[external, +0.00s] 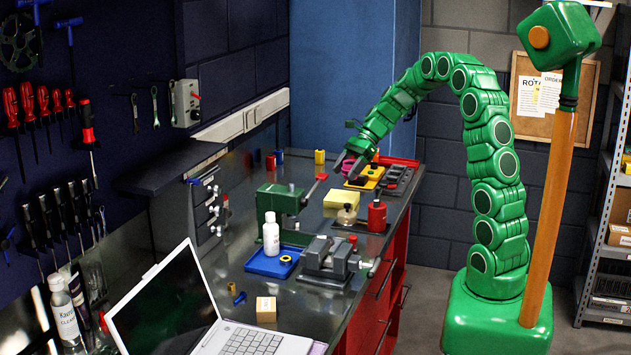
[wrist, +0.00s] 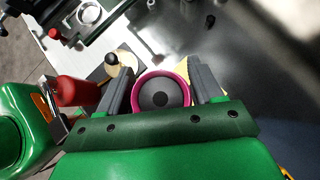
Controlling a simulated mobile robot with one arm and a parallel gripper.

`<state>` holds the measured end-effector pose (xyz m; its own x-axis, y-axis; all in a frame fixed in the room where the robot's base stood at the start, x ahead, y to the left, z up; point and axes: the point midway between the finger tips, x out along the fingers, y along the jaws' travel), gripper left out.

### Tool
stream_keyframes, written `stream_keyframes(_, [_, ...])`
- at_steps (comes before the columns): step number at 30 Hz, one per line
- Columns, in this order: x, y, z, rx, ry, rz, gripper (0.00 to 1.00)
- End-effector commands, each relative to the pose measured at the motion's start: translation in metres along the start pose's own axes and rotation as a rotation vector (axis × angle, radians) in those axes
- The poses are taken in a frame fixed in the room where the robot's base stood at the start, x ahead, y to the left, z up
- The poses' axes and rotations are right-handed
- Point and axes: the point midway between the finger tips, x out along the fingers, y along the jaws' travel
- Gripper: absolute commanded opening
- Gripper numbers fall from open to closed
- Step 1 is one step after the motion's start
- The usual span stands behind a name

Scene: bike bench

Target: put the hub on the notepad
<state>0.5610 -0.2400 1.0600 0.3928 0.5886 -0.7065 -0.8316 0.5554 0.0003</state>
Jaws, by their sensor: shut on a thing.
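The hub is a magenta ring-shaped part with a dark centre (wrist: 160,91). In the wrist view it sits between the two fingers of my gripper (wrist: 160,88), which is shut on it. In the external view the hub (external: 348,165) shows as a small magenta patch at my gripper (external: 352,168), above the far part of the bench. A pale yellow block that looks like the notepad (external: 338,200) lies nearer the camera, beside a jar. In the wrist view only a yellow sliver of it (wrist: 183,68) shows past the hub; the rest is hidden.
A jar with a black knob (external: 346,215) and a red can (external: 377,215) stand close to the notepad. A yellow tray (external: 367,178) lies beneath my arm's end.

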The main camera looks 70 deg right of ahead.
Motion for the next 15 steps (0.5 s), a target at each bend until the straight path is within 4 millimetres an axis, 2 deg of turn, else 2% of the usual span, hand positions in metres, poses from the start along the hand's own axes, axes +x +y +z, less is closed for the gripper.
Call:
stream_keyframes(7, [0.021,-0.021,-0.015,0.0,0.0,-0.001,0.28])
stream_keyframes(15, [0.029,-0.03,-0.021,0.0,0.001,-0.001,0.28])
